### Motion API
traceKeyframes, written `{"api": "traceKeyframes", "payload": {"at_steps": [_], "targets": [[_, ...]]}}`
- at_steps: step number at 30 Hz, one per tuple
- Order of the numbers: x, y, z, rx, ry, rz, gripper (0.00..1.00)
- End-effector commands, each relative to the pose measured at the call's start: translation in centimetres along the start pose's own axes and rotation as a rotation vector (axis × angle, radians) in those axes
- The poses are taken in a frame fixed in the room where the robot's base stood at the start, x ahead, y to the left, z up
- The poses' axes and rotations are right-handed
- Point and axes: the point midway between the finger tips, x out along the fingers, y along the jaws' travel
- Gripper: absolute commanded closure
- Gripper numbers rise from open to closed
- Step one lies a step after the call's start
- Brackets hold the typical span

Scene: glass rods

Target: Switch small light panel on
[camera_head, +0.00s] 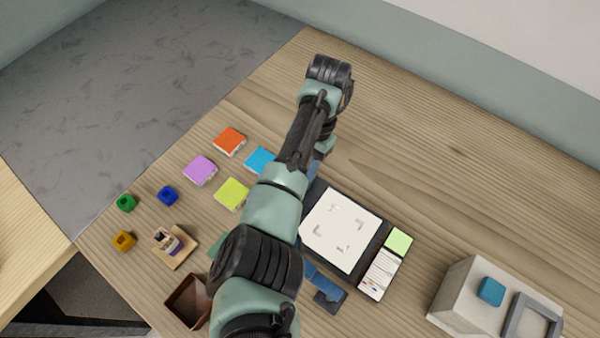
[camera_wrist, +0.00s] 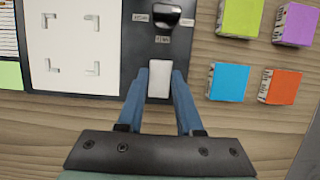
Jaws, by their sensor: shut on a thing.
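The small light panel has a white square plate with grey corner marks (camera_head: 343,230) in a dark frame. In the wrist view its plate (camera_wrist: 75,40) is at upper left; I cannot tell whether it is lit. A black knob (camera_wrist: 167,14) with small labels sits on the dark strip beside the plate. Below the knob is a white rectangular switch piece (camera_wrist: 160,79). My gripper (camera_wrist: 160,75) has its two blue fingers on either side of this white piece, shut on it. In the head view my arm hides the switch and most of the gripper.
Orange (camera_head: 229,141), purple (camera_head: 200,170), blue (camera_head: 261,161) and lime (camera_head: 232,194) blocks lie left of the panel. A labelled card (camera_head: 384,273) lies right of it. A grey box (camera_head: 460,292) stands at lower right, a brown open box (camera_head: 188,301) at lower left. The back table is clear.

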Motion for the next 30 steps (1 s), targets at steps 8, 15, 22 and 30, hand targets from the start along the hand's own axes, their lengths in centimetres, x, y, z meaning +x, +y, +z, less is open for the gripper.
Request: {"api": "traceKeyframes", "payload": {"at_steps": [8, 15, 22, 30], "targets": [[0.0, 0.0, 0.1, 0.0, -0.002, 0.0, 0.61], [0.0, 0.0, 0.0, 0.0, -0.001, 0.0, 0.35], [-0.2, 0.0, 0.0, 0.0, 0.0, -0.001, 0.35], [-5.0, -0.1, 0.2, 0.0, 0.002, -0.004, 0.35]]}}
